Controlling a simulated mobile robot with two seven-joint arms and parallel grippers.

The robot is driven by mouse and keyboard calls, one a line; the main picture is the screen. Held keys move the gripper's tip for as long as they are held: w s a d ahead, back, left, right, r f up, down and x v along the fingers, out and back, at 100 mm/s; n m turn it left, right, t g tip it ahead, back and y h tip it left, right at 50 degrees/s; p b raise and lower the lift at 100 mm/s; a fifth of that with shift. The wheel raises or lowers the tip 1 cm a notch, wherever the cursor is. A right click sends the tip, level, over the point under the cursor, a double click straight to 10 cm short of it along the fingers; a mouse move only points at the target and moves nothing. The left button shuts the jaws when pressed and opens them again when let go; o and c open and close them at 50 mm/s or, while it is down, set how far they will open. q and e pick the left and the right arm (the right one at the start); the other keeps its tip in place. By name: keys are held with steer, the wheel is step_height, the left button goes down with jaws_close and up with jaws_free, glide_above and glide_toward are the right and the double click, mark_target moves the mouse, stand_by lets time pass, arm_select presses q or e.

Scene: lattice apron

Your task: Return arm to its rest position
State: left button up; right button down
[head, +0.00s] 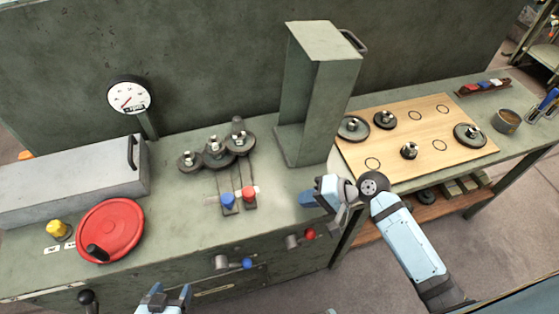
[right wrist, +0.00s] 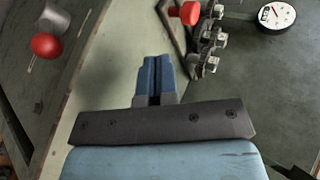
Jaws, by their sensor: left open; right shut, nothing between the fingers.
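My right arm comes in from the lower right in the head view. Its blue gripper (head: 308,198) is over the front edge of the green bench, right of the red and blue levers. In the right wrist view the right gripper's fingers (right wrist: 155,75) are shut together with nothing between them. My left gripper (head: 166,297) shows at the bottom edge of the head view, in front of the bench. Its two blue fingertips are apart and empty; the rest of that arm is out of view.
The bench (head: 180,225) carries a red handwheel (head: 112,230), a gauge (head: 129,96), a gear cluster (head: 215,150), a blue lever (head: 228,200) and a red lever (head: 249,195). A tall green housing (head: 310,95) stands behind my right gripper. A wooden board (head: 385,165) with gears lies right.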

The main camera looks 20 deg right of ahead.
steer(key=shift+s+f, duration=0.1)
steer(key=shift+f, duration=0.05)
steer(key=s+d+f+n+t+h+p, duration=0.1)
steer(key=s+d+n+t+h+p, duration=0.1)
steer(key=s+n+t+h+p, duration=0.4)
steer(key=s+n+h+p, duration=0.1)
steer(key=s+n, duration=0.1)
steer(key=s, duration=0.3)
steer(key=shift+s+d+p, duration=0.2)
steer(key=shift+s+p, duration=0.05)
steer(key=shift+p, duration=0.15)
steer(key=shift+f, duration=0.1)
